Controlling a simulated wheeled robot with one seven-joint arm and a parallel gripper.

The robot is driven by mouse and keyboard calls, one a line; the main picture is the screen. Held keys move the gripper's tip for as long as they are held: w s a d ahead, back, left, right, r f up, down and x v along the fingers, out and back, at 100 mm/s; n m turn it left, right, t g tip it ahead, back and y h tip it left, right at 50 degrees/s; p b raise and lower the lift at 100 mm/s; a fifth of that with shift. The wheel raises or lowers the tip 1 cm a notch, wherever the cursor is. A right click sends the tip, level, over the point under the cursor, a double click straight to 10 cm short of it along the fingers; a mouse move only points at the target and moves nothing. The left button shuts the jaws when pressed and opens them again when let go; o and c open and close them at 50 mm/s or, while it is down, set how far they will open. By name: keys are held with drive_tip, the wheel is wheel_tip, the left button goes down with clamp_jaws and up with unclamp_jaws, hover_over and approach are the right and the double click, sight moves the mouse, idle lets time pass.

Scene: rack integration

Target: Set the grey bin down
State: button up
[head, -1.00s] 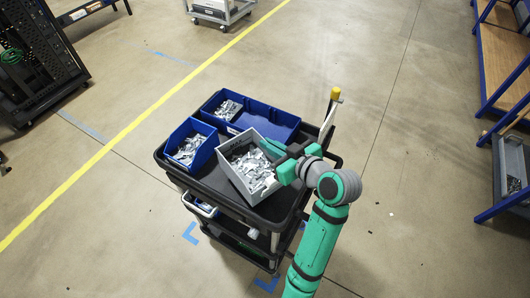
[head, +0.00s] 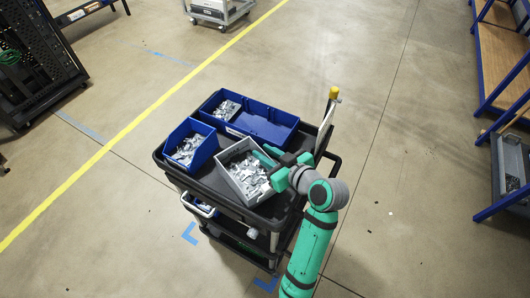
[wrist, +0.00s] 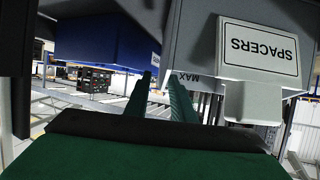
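The grey bin (head: 233,186), filled with small metal parts, sits on the black cart top (head: 283,210), turned at an angle. It appears to rest there, though its underside is hidden. In the wrist view its grey wall (wrist: 205,45) carries a SPACERS label, seen upside down. My gripper (head: 264,155) is at the bin's right rim. Its two green fingers (wrist: 160,80) show apart in the wrist view, with a gap between them, close to the bin wall. Whether a finger still touches the wall cannot be told.
A small blue bin (head: 176,163) with metal parts stands left of the grey bin. A larger blue bin (head: 276,133), partly filled, stands behind it. A yellow-topped post (head: 334,93) rises at the cart's right back corner. Bare cart top lies at the front right.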

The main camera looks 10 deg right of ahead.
drive_tip(key=shift+r, duration=0.2)
drive_tip(key=v, duration=1.2)
idle(0.4)
